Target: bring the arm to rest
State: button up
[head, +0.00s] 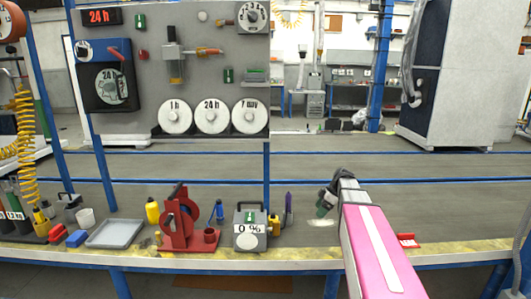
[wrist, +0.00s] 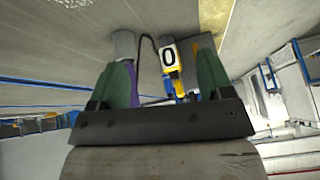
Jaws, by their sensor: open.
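My arm reaches in from the lower right of the head view over the workbench (head: 300,256). My gripper (head: 325,206) is at its far end, above the bench, right of a grey box marked 0 % (head: 249,232). In the wrist view its two green fingers (wrist: 165,75) stand apart and open. A yellow and blue item with a 0 label (wrist: 170,58) and a black cable show beyond and between them, and something purple by the left finger. I see nothing gripped.
Left of the grey box stand a red reel stand (head: 180,224), a yellow bottle (head: 152,211) and a grey tray (head: 115,233). A small red item (head: 407,240) lies right of my arm. The bench further right looks clear.

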jog(key=s+a+f+m, duration=0.1)
jog(key=s+f+m, duration=0.1)
jog(key=s, duration=0.1)
jog(key=s+a+f+m+h, duration=0.1)
jog(key=s+f+m, duration=0.1)
jog(key=s, duration=0.1)
jog(key=s+a+f+m+h, duration=0.1)
jog(key=s+f+m, duration=0.1)
jog(key=s, duration=0.1)
jog(key=shift+a+f+m, duration=0.2)
jog(key=shift+a+m, duration=0.05)
jog(key=shift+m, duration=0.15)
jog(key=s+f+m+h, duration=0.1)
jog(key=s+m, duration=0.2)
jog(key=s+a+f+m+h, duration=0.1)
jog(key=s+f+m, duration=0.1)
jog(key=s, duration=0.1)
jog(key=s+f+m+h, duration=0.1)
jog(key=s+f+m, duration=0.1)
jog(key=s+m, duration=0.1)
jog(key=shift+s+a+m+h, duration=0.3)
jog(key=shift+s+a, duration=0.1)
jog(key=shift+s, duration=0.05)
